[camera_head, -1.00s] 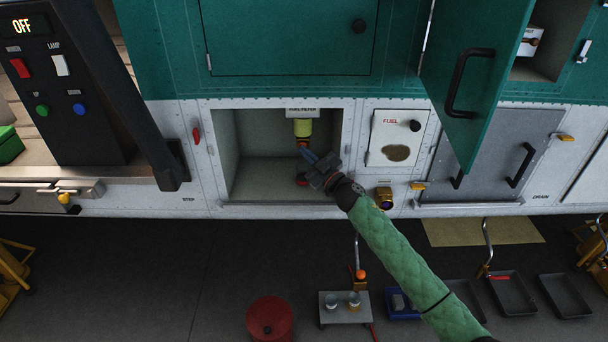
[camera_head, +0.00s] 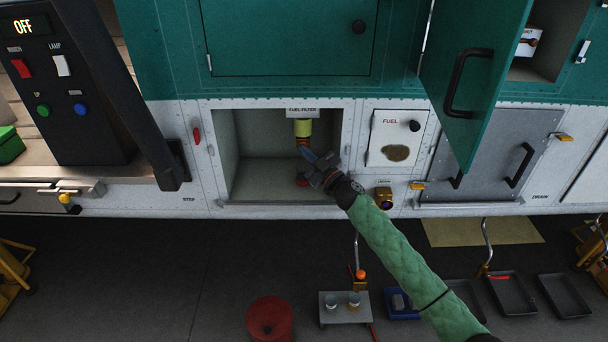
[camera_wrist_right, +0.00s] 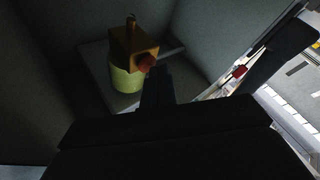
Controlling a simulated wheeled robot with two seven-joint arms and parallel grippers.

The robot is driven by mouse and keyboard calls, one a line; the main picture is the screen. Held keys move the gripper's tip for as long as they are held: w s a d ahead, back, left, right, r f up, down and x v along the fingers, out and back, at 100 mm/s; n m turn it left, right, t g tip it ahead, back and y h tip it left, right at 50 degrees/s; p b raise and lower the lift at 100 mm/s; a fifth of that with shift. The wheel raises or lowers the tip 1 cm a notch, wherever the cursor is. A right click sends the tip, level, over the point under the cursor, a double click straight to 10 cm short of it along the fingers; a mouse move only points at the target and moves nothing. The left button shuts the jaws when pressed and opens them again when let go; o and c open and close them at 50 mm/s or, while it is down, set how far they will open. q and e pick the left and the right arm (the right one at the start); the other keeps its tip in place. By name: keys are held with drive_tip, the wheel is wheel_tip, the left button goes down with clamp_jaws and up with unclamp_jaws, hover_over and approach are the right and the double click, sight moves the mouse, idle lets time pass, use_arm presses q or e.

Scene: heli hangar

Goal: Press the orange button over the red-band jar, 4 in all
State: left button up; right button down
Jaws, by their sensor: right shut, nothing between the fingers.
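In the head view, the fuel filter, with its yellow-green bowl (camera_head: 303,128), hangs at the top of an open bay. An orange block (camera_head: 303,141) sits under the bowl. The right wrist view shows the orange block (camera_wrist_right: 134,45) with a round red-orange button (camera_wrist_right: 147,62) on it. My right gripper (camera_head: 308,154) is shut and empty, with its tips close to the button; I cannot tell whether they touch. A red round thing (camera_head: 301,181) on the bay floor is partly hidden by my gripper; whether it is the red-band jar is unclear. My left gripper is not in view.
The bay's side walls and floor (camera_head: 262,182) surround my gripper. A fuel panel (camera_head: 395,135) is to the right, and a green door (camera_head: 478,70) stands open.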

drive_tip(key=shift+w+d+r, duration=0.1)
drive_tip(key=shift+d+r, duration=0.05)
drive_tip(key=shift+r, duration=0.05)
drive_tip(key=s+p, duration=0.2)
drive_tip(key=s, duration=0.4)
drive_tip(key=shift+s+f+p, duration=0.2)
drive_tip(key=shift+s+p, duration=0.05)
drive_tip(key=shift+p, duration=0.15)
idle(0.3)
idle(2.4)
